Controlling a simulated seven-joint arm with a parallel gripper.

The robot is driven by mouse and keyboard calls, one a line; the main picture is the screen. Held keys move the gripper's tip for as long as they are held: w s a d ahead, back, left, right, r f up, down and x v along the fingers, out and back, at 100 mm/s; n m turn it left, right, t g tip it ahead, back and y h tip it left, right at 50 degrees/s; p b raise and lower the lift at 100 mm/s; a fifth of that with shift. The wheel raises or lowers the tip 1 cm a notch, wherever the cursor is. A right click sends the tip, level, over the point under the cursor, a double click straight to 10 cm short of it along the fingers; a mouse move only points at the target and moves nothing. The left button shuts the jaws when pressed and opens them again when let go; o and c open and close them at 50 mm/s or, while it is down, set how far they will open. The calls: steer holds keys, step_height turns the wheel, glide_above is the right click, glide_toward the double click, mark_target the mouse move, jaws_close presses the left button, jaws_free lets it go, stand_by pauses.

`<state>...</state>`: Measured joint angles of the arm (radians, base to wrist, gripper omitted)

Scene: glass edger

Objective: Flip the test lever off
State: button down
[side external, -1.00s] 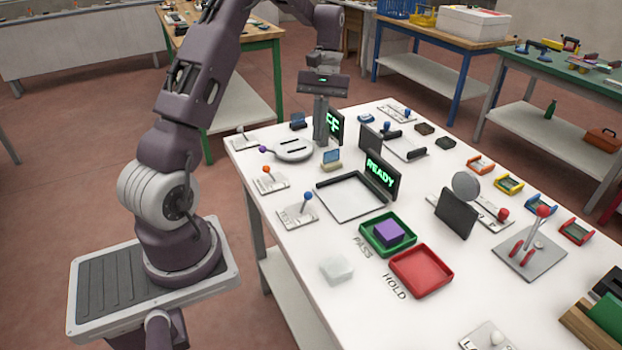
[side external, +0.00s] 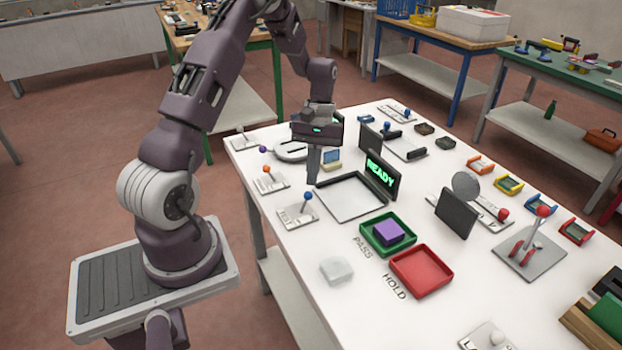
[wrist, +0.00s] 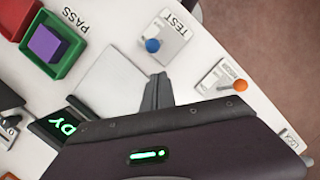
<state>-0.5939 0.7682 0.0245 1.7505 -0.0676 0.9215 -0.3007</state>
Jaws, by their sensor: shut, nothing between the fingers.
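The test lever (side external: 307,200) has a blue ball knob on a thin stem, on a white plate (side external: 291,217) marked TEST near the table's left edge. In the wrist view the blue knob (wrist: 152,45) and the TEST plate (wrist: 166,32) show above my gripper's fingers. My gripper (side external: 313,181) is shut and empty, pointing down over the table, behind the lever in the side view and apart from it. In the wrist view the fingers (wrist: 157,92) are together, near the corner of the blank white pad.
An orange-knobbed lever (side external: 267,172) stands near the TEST plate. A READY screen (side external: 381,174) stands behind the white pad (side external: 350,203). A green tray (side external: 366,235) holds a purple block (side external: 389,233). A red tray (side external: 424,281) and a pale block (side external: 336,270) lie in front.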

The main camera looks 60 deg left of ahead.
steer(key=shift+s+d, duration=0.7)
steer(key=shift+d, duration=0.25)
steer(key=shift+s+r+t, duration=0.35)
steer(key=shift+s+t, duration=0.15)
steer(key=shift+t, duration=0.2)
steer(key=shift+s+r+t, duration=0.15)
steer(key=shift+s+t, duration=0.4)
steer(key=shift+t, duration=0.15)
steer(key=shift+s+r, duration=0.15)
steer(key=shift+s, duration=0.75)
steer(key=shift+v, duration=0.8)
steer(key=shift+w+d, duration=0.1)
steer(key=shift+d, duration=0.05)
